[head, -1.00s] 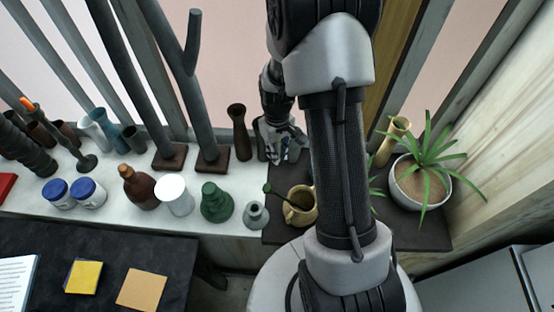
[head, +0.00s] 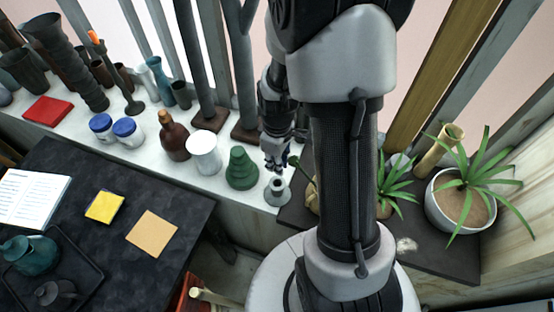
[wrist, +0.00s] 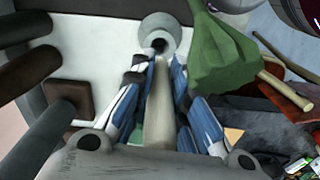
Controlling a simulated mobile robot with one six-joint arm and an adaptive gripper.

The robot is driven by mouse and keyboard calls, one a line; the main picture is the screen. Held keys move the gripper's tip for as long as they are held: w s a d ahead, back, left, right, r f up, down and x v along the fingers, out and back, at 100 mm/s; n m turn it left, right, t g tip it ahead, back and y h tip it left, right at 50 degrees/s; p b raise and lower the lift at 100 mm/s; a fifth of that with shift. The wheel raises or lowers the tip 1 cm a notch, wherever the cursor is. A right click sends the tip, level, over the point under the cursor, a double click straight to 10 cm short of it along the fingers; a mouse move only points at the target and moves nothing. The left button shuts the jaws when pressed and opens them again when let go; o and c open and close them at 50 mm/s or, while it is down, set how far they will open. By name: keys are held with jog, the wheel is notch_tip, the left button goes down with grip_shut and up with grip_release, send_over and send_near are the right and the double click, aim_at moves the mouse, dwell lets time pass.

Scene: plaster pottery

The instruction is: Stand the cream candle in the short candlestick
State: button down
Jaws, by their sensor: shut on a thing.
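The cream candle (wrist: 158,105) is held lengthwise between the blue-and-grey fingers of my gripper (wrist: 160,85), which is shut on it. The short grey candlestick (head: 277,190) stands at the right end of the white shelf. In the wrist view the short candlestick (wrist: 167,24) is just beyond the candle's far end, its dark socket lined up closely with it. I cannot tell whether the tip is in the socket. In the head view my gripper (head: 277,160) is right above and behind the candlestick, and the candle cannot be made out.
A dark green bottle (head: 242,168) stands close to the candlestick's left, with a white cylinder (head: 204,152) and brown bottle (head: 174,138) farther left. A tan jug (head: 313,198) and potted plant (head: 462,200) are at the right. Dark-based posts (head: 205,118) rise behind.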

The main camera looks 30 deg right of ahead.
aim_at(279, 188)
jog(key=shift+f+b, duration=3.65)
jog(key=shift+f, duration=1.1)
jog(key=shift+s+a+f+b, duration=0.15)
jog(key=shift+s+f+b, duration=0.3)
jog(key=shift+f+b, duration=0.15)
jog(key=shift+s+a+f+b, duration=0.15)
jog(key=shift+s+f+b, duration=0.25)
jog(key=shift+f+b, duration=0.15)
jog(key=c, duration=2.4)
grip_release()
jog(key=shift+w+d+f, duration=0.1)
jog(key=shift+w+f, duration=0.05)
jog(key=c, duration=1.2)
grip_release()
jog(key=shift+w+d+f, duration=0.15)
jog(key=shift+w+f, duration=0.1)
jog(key=shift+w, duration=0.2)
jog(key=shift+o, duration=1)
jog(key=shift+w+d, duration=0.1)
jog(key=shift+w, duration=0.2)
jog(key=shift+o, duration=1.2)
jog(key=shift+s+r, duration=0.2)
jog(key=shift+r, duration=0.05)
jog(key=o, duration=0.4)
jog(key=shift+w+r, duration=0.1)
jog(key=shift+c, duration=0.2)
jog(key=shift+p, duration=0.3)
